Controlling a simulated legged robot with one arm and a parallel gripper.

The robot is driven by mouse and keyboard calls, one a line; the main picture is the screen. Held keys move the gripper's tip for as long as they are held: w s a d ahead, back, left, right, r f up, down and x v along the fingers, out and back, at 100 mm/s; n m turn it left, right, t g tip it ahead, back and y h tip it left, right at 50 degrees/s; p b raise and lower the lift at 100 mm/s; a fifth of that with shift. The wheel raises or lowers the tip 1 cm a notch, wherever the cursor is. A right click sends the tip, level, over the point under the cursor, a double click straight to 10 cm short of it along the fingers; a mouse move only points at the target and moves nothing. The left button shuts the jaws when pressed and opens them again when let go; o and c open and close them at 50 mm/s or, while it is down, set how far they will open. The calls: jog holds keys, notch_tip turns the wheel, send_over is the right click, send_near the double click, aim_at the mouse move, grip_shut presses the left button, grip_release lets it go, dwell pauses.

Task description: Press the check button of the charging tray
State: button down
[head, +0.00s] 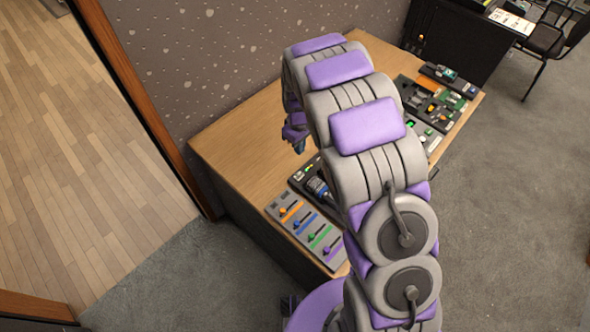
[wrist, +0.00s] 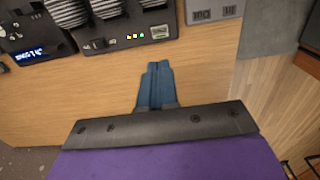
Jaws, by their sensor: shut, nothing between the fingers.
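A dark tray (wrist: 98,42) with ribbed grey items in it shows at the top of the wrist view. It has a row of small green and yellow lights and a small pale square, perhaps a button, at its right; I cannot read a label. In the head view a dark tray (head: 297,180), apparently the same one, stands beside the fader panel, partly hidden by my arm. My gripper (wrist: 157,66) is shut and empty, its blue fingers over bare wood just short of the tray's edge. In the head view my gripper (head: 299,146) hangs over the table's wall side.
A grey fader panel (head: 307,232) with coloured sliders lies at the table's near end. Another dark unit (wrist: 35,50) with a lit display stands left of the tray in the wrist view. More panels (head: 437,105) lie farther along. The table (head: 232,138) is bare along the wall.

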aim_at(299, 175)
jog(key=shift+f, duration=0.15)
notch_tip(299, 175, down, 14)
jog(key=b, duration=0.3)
dwell(0.5)
